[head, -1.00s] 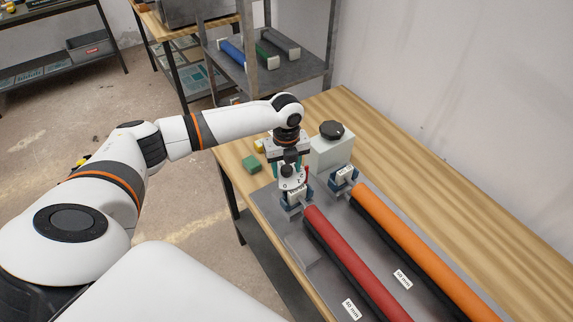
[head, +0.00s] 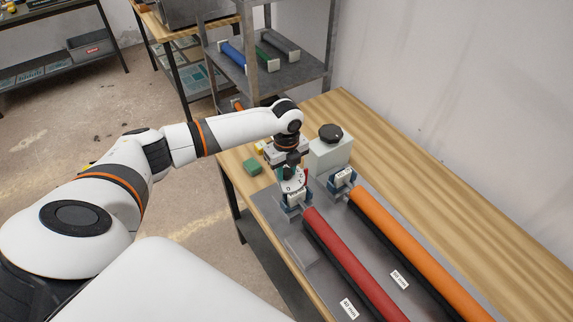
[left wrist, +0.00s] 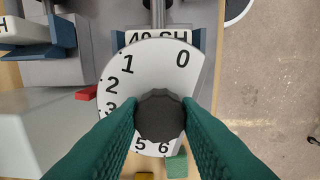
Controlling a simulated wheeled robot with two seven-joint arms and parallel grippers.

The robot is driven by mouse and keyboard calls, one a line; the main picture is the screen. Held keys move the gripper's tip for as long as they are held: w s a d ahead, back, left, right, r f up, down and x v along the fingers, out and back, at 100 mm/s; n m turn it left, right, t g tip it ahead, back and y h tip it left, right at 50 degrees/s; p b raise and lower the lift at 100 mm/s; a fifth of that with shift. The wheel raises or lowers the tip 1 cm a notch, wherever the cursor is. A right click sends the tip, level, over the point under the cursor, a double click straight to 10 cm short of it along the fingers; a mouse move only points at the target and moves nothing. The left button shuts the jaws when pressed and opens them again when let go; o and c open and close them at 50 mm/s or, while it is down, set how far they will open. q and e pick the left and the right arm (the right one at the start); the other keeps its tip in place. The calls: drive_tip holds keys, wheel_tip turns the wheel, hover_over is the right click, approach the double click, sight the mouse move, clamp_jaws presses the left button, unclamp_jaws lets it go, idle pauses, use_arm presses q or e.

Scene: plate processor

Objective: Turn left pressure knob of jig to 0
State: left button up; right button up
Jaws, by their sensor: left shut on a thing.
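The left pressure knob is a black ribbed knob (left wrist: 160,117) on a white numbered dial (left wrist: 138,68), seen in the left wrist view. The dial's 0 is at its upper right and 1 at its upper left. A red marker (left wrist: 87,93) lies beside the dial's left edge, near the 2. My left gripper (left wrist: 160,108) has its green fingers on both sides of the knob and is shut on it. In the head view the dial (head: 294,186) stands at the end of the red tube (head: 350,255), under my left gripper (head: 289,171). My right gripper is not in view.
A second black knob (head: 331,132) tops a pale box (head: 328,153) just right of my gripper. An orange tube (head: 410,240) lies parallel to the red one. A green block (head: 251,165) lies left of the gripper. The wooden table (head: 440,190) is clear along the wall.

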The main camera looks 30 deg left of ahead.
use_arm(q)
drive_tip(key=n+p, duration=0.2)
drive_tip(key=n, duration=0.1)
drive_tip(key=n+p, duration=0.1)
drive_tip(key=shift+r+n+p, duration=0.25)
drive_tip(key=shift+n+p, duration=0.55)
drive_tip(key=shift+n, duration=0.5)
drive_tip(key=shift+f+n, duration=0.1)
drive_tip(key=shift+n, duration=0.8)
drive_tip(key=n, duration=1.2)
drive_tip(key=shift+n, duration=0.4)
drive_tip(key=shift+w, duration=0.1)
drive_tip(key=o, duration=1)
